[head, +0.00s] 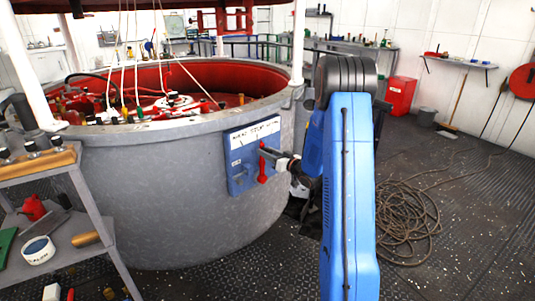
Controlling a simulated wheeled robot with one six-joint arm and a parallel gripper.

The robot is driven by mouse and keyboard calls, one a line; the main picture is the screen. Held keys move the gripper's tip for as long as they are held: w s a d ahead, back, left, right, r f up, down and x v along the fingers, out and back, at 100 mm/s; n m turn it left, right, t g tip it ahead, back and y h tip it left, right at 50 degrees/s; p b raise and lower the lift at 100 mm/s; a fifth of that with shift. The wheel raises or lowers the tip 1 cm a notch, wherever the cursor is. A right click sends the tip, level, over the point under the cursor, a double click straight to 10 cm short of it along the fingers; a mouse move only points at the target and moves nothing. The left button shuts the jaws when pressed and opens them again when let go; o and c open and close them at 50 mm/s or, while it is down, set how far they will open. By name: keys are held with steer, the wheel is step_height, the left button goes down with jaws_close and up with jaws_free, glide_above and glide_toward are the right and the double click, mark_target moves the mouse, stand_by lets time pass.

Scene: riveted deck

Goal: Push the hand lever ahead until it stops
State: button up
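The hand lever (263,165) is a red bar on a blue panel (236,173), which is fixed to the outside of the large grey round tub. It stands about upright in the picture, with a thicker red lower end. My gripper (268,155) reaches in from the right, and its dark end is at the lever's upper part. I cannot tell whether it touches the lever. The fingers are small and partly merge with the lever, so their opening cannot be made out. My blue arm hides the area right of the panel.
The grey tub (150,200) fills the middle left. A grey shelf rack (95,215) with tools and cans stands at the left front. A coiled rope (408,215) lies on the deck at right. A red bin (400,95) stands behind. The right deck is mostly clear.

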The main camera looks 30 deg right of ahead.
jaws_close()
steer(key=shift+s+a+f+n, duration=0.1)
steer(key=shift+s+a+n, duration=0.1)
steer(key=shift+a+n, duration=0.35)
steer(key=shift+s+a+f+n, duration=0.15)
steer(key=shift+a+n, duration=0.15)
steer(key=shift+a, duration=0.4)
steer(key=shift+s+a+f+n, duration=0.1)
steer(key=shift+s+a+n, duration=0.1)
steer(key=shift+a+n, duration=0.35)
steer(key=shift+a, duration=0.15)
jaws_free()
steer(key=shift+r, duration=0.1)
steer(key=v, duration=1.7)
steer(key=shift+s, duration=0.2)
